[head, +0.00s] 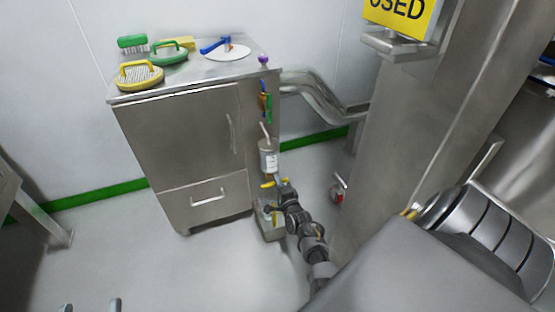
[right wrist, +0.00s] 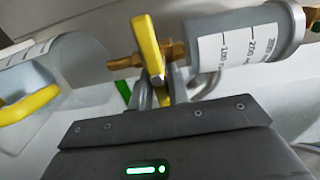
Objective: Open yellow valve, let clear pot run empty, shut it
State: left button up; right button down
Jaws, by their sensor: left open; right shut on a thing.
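The clear pot (head: 269,160) with a white scale label hangs at the cabinet's right side; it also shows in the right wrist view (right wrist: 247,45). I cannot tell its liquid level. Below it is a brass valve with a yellow handle (right wrist: 148,45), which lies roughly crosswise to the brass pipe. My right gripper (head: 279,187) is at the valve, shut on the yellow handle. A grey jug (right wrist: 65,62) with a scale and a yellow grip is on the outlet side. Two grey tips at the head view's bottom left edge appear to be my left gripper (head: 90,306), apart and empty.
A steel cabinet (head: 185,140) carries brushes (head: 140,74) and a white disc with a blue handle (head: 227,51). A steel column (head: 415,130) is close on the right.

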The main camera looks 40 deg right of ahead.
pick_arm(q)
jog(key=shift+f, duration=0.1)
dwell(0.4)
pick_arm(e)
jog(key=c, duration=1.3)
grip_release()
jog(key=shift+c, duration=0.2)
pick_arm(q)
jog(key=w+a+f+n+g+y+p, duration=0.1)
jog(key=a+f+g+y+p, duration=0.2)
jog(key=f+g+y, duration=0.2)
notch_tip(320, 180, down, 4)
jog(key=shift+w+a+r, duration=0.1)
jog(key=shift+w+a, duration=0.05)
jog(key=shift+w, duration=0.1)
pick_arm(e)
jog(key=v, duration=1)
jog(key=shift+s+a, duration=0.2)
jog(key=shift+s, duration=0.1)
